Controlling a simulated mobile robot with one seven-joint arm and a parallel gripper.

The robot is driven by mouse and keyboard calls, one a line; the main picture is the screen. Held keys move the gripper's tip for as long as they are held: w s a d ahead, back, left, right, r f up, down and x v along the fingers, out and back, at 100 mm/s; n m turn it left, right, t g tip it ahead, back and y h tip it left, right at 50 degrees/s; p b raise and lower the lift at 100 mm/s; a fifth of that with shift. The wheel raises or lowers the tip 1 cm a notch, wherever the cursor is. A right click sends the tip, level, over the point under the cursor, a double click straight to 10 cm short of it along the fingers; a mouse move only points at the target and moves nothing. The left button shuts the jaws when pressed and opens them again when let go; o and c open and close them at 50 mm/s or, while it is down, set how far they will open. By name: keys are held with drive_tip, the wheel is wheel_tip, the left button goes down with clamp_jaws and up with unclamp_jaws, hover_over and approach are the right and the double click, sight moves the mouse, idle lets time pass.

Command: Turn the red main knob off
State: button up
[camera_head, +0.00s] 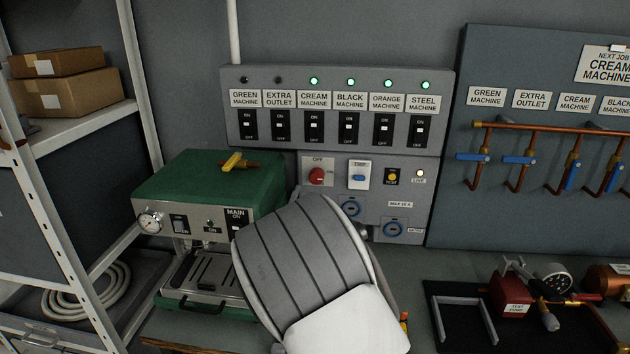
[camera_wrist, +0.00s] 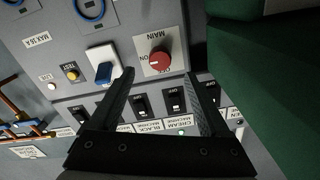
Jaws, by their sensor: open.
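The red main knob (camera_head: 317,177) sits on the grey electrical panel, below an OFF label and to the left of the TRIP switch. In the wrist view, which is upside down, the red knob (camera_wrist: 160,58) stands out from its light plate marked MAIN. My gripper (camera_wrist: 158,74) is open and empty. Its two dark fingers point toward the panel, and in the picture the knob lies between and just beyond the fingertips. No contact shows. In the head view my arm hides the gripper.
A blue-and-white TRIP switch (camera_head: 359,174) and yellow TEST button (camera_head: 392,176) sit right of the knob. A row of black switches (camera_head: 346,126) is above, with several green lamps lit. The LIVE lamp (camera_head: 420,173) glows. A green coffee machine (camera_head: 212,190) stands close on the left.

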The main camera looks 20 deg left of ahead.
sight(315, 181)
drive_tip(key=p+x, duration=0.1)
drive_tip(key=x, duration=0.7)
drive_tip(key=shift+w+a, duration=0.1)
clamp_jaws()
idle(0.4)
